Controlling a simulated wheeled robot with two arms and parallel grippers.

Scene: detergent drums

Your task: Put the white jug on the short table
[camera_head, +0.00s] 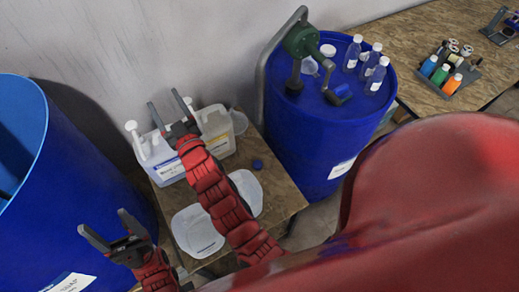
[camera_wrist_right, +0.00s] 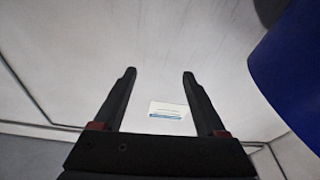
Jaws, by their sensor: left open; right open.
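A small whitish jug (camera_head: 309,66) stands on top of the blue drum, beside the green hand pump. The short wooden table (camera_head: 284,194) stands lower, left of this drum. My right gripper (camera_head: 164,99) is open and empty, over the canisters in the head view. The right wrist view shows its spread fingers (camera_wrist_right: 158,75) with nothing between them. My left gripper (camera_head: 101,222) is open and empty beside the large blue drum at left.
The blue drum (camera_head: 312,140) also carries several clear bottles (camera_head: 366,62) and the green pump (camera_head: 300,40). An open blue drum (camera_head: 75,200) fills the left. A wooden table (camera_head: 420,38) with a bottle rack is at upper right. The short table's right part is bare.

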